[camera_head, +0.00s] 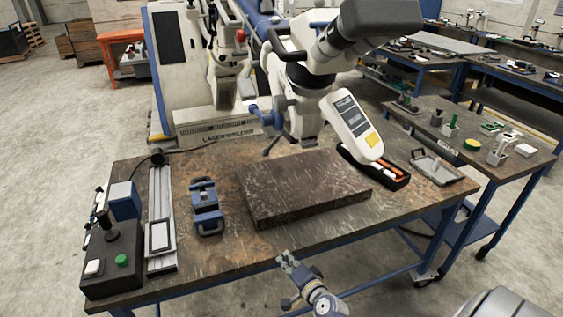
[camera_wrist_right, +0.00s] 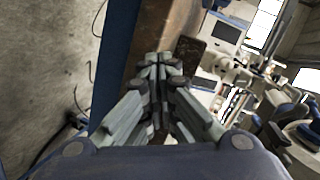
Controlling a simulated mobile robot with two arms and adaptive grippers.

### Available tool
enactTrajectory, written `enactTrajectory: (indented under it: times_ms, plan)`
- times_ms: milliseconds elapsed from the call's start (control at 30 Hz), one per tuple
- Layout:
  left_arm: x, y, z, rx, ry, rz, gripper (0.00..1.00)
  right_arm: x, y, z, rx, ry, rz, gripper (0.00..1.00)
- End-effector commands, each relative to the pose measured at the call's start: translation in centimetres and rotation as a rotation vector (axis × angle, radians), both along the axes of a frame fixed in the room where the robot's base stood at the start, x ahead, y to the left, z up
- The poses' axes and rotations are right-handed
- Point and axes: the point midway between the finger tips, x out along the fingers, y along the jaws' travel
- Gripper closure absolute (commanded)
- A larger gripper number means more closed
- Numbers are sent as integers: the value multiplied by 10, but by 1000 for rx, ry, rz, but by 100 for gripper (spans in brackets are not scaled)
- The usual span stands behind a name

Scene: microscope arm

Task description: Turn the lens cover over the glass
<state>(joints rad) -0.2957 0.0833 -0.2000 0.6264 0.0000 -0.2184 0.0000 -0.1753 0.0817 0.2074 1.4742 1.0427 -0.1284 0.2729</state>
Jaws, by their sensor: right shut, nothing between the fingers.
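The microscope (camera_head: 298,103) hangs on its arm above the back of the table, with a dark box-like eyepiece hood (camera_head: 375,17) at its upper right. A small dark flap (camera_head: 270,146) shows under its lower left end; I cannot tell if it is the lens cover. The glass is not clearly visible. My right gripper (camera_head: 286,257) is at the table's front edge, well in front of the microscope and apart from it. In the right wrist view its fingers (camera_wrist_right: 160,66) are together and empty. My left gripper is not in view.
A dark stone slab (camera_head: 300,185) lies mid-table (camera_head: 240,255), below the microscope. A blue clamp (camera_head: 207,207), a metal rail (camera_head: 161,200) and a joystick box (camera_head: 112,255) stand left.

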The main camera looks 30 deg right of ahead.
Motion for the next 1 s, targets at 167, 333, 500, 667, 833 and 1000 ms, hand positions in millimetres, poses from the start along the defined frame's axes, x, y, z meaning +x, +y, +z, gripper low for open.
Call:
enactTrajectory:
  times_ms: [167, 333, 500, 667, 833, 1000]
  plan:
    - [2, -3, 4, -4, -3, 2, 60, 21, -29, 86, 133, -189, -88, 100]
    - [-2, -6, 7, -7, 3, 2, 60, 27, -55, 170, 271, -376, -148, 100]
    - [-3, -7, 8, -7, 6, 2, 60, 24, -72, 231, 376, -515, -175, 100]
    - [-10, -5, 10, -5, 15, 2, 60, 29, -78, 245, 399, -544, -180, 100]
    - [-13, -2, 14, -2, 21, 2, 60, 53, -84, 248, 398, -542, -179, 100]
    - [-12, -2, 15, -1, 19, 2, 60, 85, -91, 252, 396, -541, -179, 100]
